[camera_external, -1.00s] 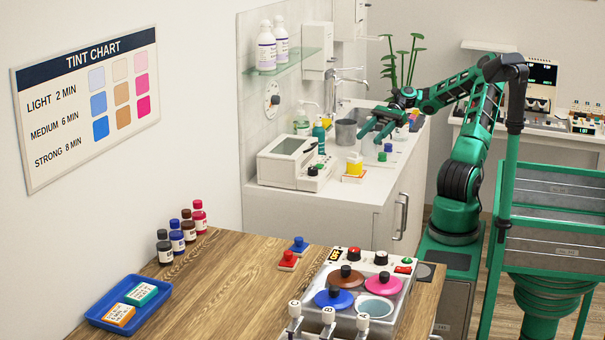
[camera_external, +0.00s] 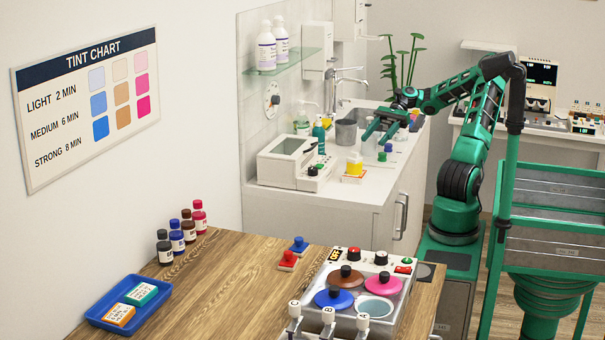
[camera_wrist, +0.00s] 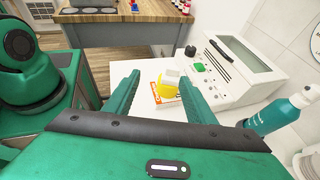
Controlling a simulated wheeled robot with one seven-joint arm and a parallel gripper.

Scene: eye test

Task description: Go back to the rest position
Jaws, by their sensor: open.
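My gripper (camera_external: 378,128) is open and empty above the white counter near the sink, at the end of my green arm. In the wrist view my gripper (camera_wrist: 157,92) shows its two green fingers spread apart. A yellow container with a pale top (camera_wrist: 168,84) appears between and beyond the fingers. It sits on an orange-and-white card on the counter. The same yellow container (camera_external: 354,166) is below and left of my gripper in the external view. I cannot tell the exact gap, but nothing is held.
A white device with a lid (camera_external: 290,162) and a teal bottle (camera_external: 319,136) stand on the counter (camera_external: 368,192). The wooden table (camera_external: 215,285) holds a blue tray (camera_external: 92,314) and several bottles.

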